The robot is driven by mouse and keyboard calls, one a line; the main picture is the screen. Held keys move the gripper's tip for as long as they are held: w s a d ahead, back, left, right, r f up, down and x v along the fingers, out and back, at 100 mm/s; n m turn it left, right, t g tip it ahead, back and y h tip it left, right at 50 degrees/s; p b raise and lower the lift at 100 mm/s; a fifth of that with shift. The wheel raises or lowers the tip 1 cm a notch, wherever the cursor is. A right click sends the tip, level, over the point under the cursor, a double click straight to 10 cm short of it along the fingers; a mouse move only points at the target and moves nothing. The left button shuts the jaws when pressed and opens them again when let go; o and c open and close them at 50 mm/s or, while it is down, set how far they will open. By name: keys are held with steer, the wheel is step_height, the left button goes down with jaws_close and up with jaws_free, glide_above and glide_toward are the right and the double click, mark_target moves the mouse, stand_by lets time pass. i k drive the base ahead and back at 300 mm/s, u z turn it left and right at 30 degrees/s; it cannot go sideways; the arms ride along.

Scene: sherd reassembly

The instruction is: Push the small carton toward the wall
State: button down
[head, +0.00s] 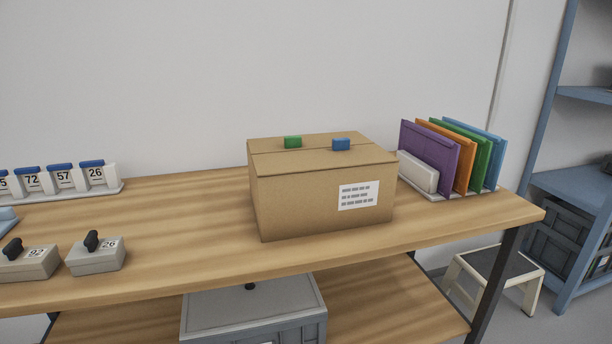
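A brown cardboard carton (290,205) stands upright on the wooden table (180,230), with a white printed label (358,195) on its front. The pale wall (200,80) rises behind the table. The carton hides the table surface behind it, so I cannot tell the gap to the wall. No other carton shows. My gripper is not in this view.
A rack with upright coloured folders (463,160) stands close to the carton's right. At left are a row of numbered white blocks (65,178) and grey boxes with black knobs (95,259). Bare tabletop lies left of the carton. A step stool (497,270) stands at right.

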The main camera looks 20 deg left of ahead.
mark_target(293, 205)
steer(key=z, duration=0.45)
steer(key=k, duration=0.85)
